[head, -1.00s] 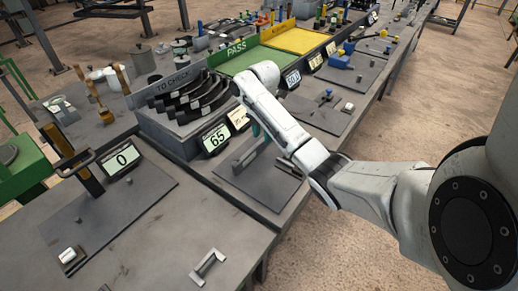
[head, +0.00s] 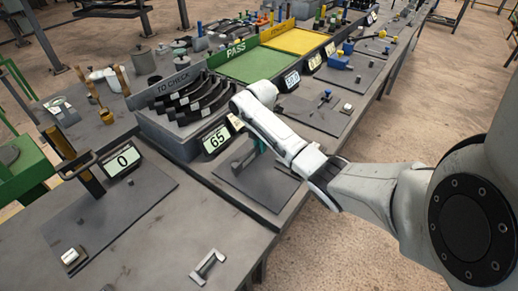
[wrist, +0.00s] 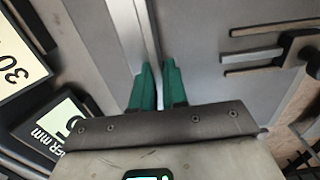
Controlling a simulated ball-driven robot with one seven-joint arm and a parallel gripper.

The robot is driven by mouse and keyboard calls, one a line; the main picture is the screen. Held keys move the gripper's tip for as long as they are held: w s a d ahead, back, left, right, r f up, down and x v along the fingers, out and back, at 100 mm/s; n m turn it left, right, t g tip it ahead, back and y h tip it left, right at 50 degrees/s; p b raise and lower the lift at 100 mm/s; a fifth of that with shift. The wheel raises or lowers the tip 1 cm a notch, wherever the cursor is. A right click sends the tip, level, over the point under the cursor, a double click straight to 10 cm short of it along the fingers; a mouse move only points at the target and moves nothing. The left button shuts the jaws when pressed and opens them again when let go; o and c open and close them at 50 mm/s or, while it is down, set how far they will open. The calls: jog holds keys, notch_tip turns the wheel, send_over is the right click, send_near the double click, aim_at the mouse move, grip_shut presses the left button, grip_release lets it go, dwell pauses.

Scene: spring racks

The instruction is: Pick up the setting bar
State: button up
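A long grey bar, which looks like the setting bar (wrist: 128,32), runs down from the top of the wrist view to my fingertips. In the head view a grey bar (head: 240,160) lies on the plate beside the display reading 65. My gripper (wrist: 158,66) has two green fingers with a narrow gap between them. The bar's near end is at this gap; I cannot tell if the fingers touch it. In the head view my arm hides most of the gripper and part of the bar.
The display reading 65 (head: 215,139) and the TO CHECK rack (head: 160,118) with dark curved springs stand close left of my gripper. A dark fixture (wrist: 290,45) stands on the plate to the right in the wrist view.

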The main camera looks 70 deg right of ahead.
grip_shut()
jog(key=shift+r, duration=0.1)
dwell(0.9)
notch_tip(320, 180, up, 10)
jog(key=shift+f, duration=0.15)
jog(key=shift+r, duration=0.2)
jog(key=shift+s, duration=0.1)
